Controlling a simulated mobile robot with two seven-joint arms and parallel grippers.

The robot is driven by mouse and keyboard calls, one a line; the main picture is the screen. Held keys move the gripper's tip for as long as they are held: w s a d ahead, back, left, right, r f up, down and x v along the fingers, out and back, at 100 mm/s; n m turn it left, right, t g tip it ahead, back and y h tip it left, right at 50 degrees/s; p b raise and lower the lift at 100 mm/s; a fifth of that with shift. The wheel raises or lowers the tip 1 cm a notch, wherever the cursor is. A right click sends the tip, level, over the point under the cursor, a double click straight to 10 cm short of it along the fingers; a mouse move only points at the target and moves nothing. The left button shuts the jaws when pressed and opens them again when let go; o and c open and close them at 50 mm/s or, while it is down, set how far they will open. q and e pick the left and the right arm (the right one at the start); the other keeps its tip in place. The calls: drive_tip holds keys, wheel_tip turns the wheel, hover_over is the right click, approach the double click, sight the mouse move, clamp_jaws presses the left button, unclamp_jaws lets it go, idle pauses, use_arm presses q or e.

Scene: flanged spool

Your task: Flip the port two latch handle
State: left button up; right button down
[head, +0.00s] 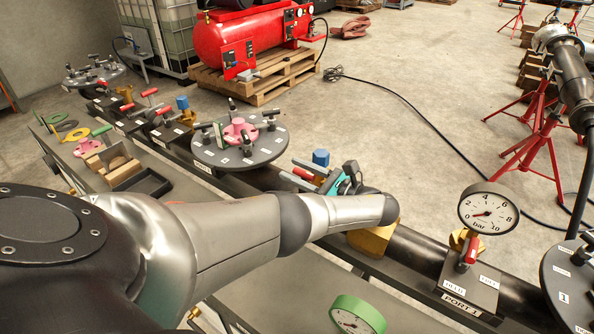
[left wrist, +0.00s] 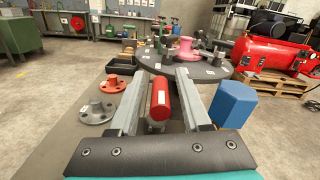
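A red latch handle (head: 303,174) stands beside a blue hexagonal cap (head: 321,157) on the dark pipe, between the gauge marked PORT 1 and the round flange. Its port label is hidden behind my left arm. My left gripper (head: 318,180), with a teal body, is at this handle. In the left wrist view the gripper (left wrist: 161,76) is open, and the red handle (left wrist: 159,98) lies between its two grey fingers with a visible gap on the right. The blue cap (left wrist: 233,103) is just right of the right finger. My right gripper is not in view.
A round dark flange (head: 210,155) with a pink hub and several clamps is beyond the handle. A pressure gauge (head: 488,208) stands on the pipe at right. A green gauge (head: 357,317) is at the front. A red compressor (head: 240,40) stands on a pallet (head: 265,83).

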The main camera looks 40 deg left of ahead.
use_arm(q)
clamp_jaws()
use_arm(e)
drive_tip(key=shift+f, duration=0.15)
use_arm(q)
drive_tip(key=shift+f+n+g+b, duration=0.1)
drive_tip(key=shift+n+g+b, duration=0.5)
drive_tip(key=shift+g+b, duration=0.4)
drive_tip(key=shift+b, duration=0.4)
drive_tip(key=shift+s+n+g+h+b, duration=0.15)
drive_tip(key=shift+n+g+h+b, duration=0.15)
drive_tip(key=shift+n+g, duration=0.15)
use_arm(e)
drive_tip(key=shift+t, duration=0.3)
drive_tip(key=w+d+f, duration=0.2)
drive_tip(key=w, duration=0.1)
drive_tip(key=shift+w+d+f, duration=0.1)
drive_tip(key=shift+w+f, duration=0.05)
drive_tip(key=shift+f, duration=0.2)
